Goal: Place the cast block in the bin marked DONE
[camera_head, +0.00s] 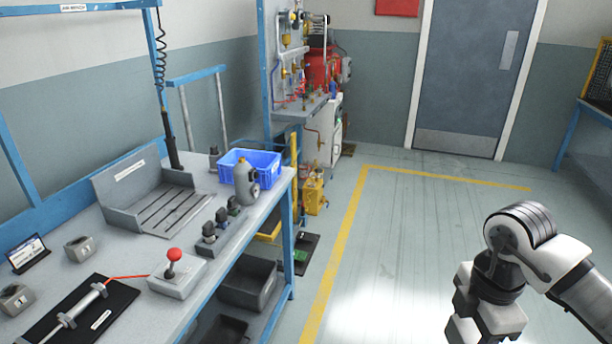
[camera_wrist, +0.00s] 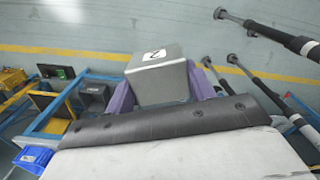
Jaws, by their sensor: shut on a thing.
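My gripper (camera_wrist: 163,88) is shut on a grey cast block (camera_wrist: 158,72), held between purple fingers in the wrist view. The block's upper face carries a small white label with a dark mark. In the head view my arm is at the lower right, above open floor and away from the bench; the fingers and block are not visible there. I cannot read DONE on any bin. A blue bin (camera_head: 250,165) stands on the bench and also shows in the wrist view (camera_wrist: 34,158). Grey bins (camera_head: 248,285) sit under the bench.
The bench (camera_head: 135,255) holds two small grey castings (camera_head: 80,247), a grey tray (camera_head: 150,200), a grey bottle (camera_head: 245,182) and a red-knobbed box (camera_head: 177,274). A dark tray (camera_head: 300,254) with something green lies on the floor. Floor right of the yellow line is clear.

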